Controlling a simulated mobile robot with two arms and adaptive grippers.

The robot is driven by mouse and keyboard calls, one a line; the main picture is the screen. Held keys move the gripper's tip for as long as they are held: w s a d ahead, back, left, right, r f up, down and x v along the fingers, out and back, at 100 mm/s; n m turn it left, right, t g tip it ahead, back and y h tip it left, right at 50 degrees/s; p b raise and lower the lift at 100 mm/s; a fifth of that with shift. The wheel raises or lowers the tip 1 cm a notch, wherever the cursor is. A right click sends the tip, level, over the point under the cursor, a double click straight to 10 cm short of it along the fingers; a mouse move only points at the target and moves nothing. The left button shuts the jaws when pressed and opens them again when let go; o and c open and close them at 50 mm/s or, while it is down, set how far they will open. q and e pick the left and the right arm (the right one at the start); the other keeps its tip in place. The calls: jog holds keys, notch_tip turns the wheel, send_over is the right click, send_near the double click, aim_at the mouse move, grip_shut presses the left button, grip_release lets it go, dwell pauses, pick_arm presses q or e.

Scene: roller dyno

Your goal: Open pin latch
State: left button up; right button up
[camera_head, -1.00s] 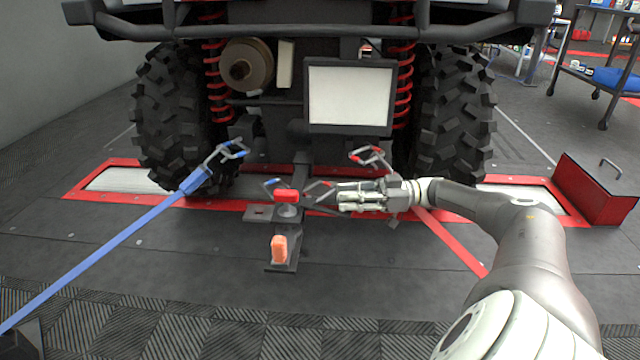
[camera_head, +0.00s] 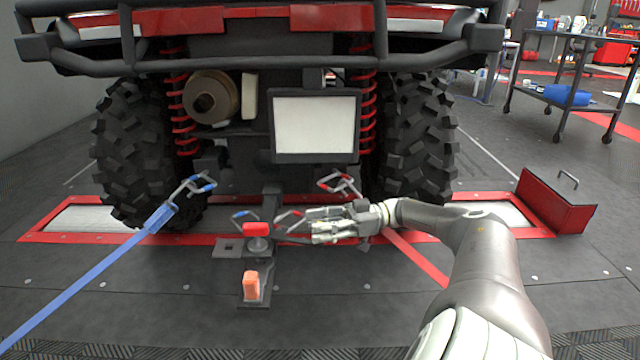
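A hitch post stands on the floor in the middle, behind the vehicle. It carries a red block-shaped top (camera_head: 257,229) on a round grey base and a flat plate with a square hole (camera_head: 229,247). An upright orange piece (camera_head: 251,287) stands on the lower bracket in front. I cannot tell which of these parts is the pin latch. My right gripper (camera_head: 318,231) is just right of the red top, with a small gap between them in the picture. Its fingers point left, and I cannot tell how far apart they are. My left gripper is not in view.
The vehicle's dark rear, a bumper bar (camera_head: 270,65) and two tires (camera_head: 148,150) rise behind the post. A blue strap (camera_head: 95,262) with hooks runs to the left. A red strap (camera_head: 415,257) lies at right. The front floor is mostly clear.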

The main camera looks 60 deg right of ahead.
jog(key=shift+s+d, duration=0.1)
jog(key=shift+d, duration=0.05)
jog(key=v, duration=0.7)
dwell(0.4)
jog(key=shift+s, duration=0.1)
dwell(0.7)
